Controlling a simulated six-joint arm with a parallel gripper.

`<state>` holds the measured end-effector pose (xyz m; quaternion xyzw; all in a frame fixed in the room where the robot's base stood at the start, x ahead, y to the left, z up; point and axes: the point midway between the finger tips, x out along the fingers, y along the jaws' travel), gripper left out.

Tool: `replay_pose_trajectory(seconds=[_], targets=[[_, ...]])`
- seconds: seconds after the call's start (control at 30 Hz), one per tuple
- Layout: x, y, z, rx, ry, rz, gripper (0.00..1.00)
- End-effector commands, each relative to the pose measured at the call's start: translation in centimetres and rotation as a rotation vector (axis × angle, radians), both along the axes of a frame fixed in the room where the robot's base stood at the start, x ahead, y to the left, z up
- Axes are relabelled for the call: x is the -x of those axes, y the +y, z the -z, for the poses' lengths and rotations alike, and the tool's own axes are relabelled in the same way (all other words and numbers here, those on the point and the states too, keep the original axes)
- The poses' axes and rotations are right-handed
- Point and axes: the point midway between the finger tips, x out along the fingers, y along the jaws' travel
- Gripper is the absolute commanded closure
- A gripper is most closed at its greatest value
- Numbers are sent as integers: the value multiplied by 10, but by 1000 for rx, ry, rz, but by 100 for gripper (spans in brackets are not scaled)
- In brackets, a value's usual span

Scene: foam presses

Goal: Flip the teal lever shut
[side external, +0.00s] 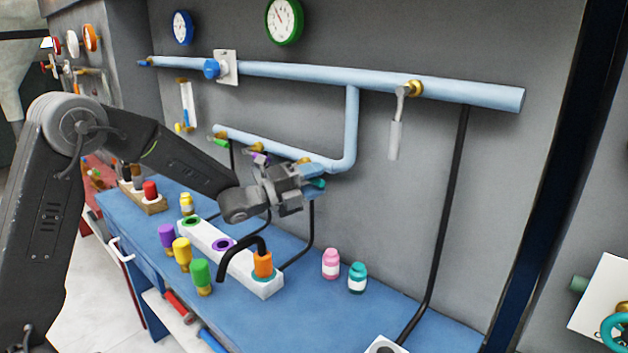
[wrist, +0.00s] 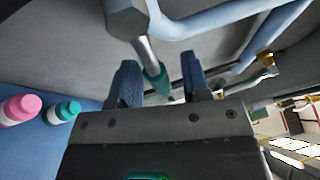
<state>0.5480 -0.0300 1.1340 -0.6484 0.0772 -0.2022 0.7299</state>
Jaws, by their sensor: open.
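The teal lever has a metal shaft and a teal grip (wrist: 157,82). In the wrist view it hangs from the grey pipe end (wrist: 126,18) at a tilt. Its grip shows between the two blue fingers of my gripper (wrist: 160,70), nearer the left one, with a gap to each side. In the side external view the teal grip (side external: 318,183) shows at the fingertips of my gripper (side external: 312,181), just under the lower pipe. My gripper is open and holds nothing. The lever's pivot is mostly hidden behind my gripper in the side view.
A light blue pipe (side external: 353,120) runs close above my gripper. A grey-handled lever (side external: 396,138) hangs to the right. Below on the blue bench (side external: 330,318) stand a white block (side external: 205,240), an orange plug (side external: 263,263), a pink jar (side external: 331,263) and a teal jar (side external: 357,278).

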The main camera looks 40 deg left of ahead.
Motion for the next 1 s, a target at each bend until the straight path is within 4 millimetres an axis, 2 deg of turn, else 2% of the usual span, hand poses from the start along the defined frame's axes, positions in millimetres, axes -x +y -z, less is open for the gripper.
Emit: replay_pose_trajectory(seconds=[0.27, 0.7, 1.0], targets=[[-1, 0, 0, 1, 0, 0, 58], [-1, 0, 0, 0, 0, 0, 100], [-1, 0, 0, 1, -1, 0, 100]])
